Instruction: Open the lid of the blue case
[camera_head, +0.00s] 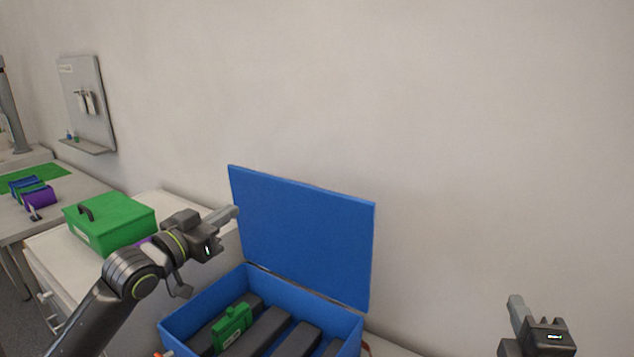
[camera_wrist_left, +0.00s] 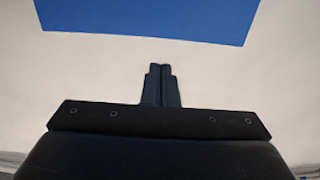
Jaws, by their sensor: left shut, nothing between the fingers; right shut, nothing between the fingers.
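The blue case (camera_head: 178,327) stands open at the lower middle of the head view. Its blue lid (camera_head: 305,235) stands upright at the back edge, against the side near the wall. Inside the case are several dark grey blocks and a green piece (camera_head: 231,327). My left gripper (camera_head: 234,213) is shut and empty at the lid's left edge; I cannot tell whether it touches. In the left wrist view the shut fingers (camera_wrist_left: 160,85) point toward the lid (camera_wrist_left: 150,15), with pale wall between. My right gripper (camera_head: 516,303) is shut and empty at the lower right, away from the case.
A green case (camera_head: 112,224) with a dark handle stands on a white-topped surface left of the blue case. Further left, a table holds purple and blue items (camera_head: 38,194) on it. A grey panel (camera_head: 87,100) hangs on the wall. The area right of the lid is clear.

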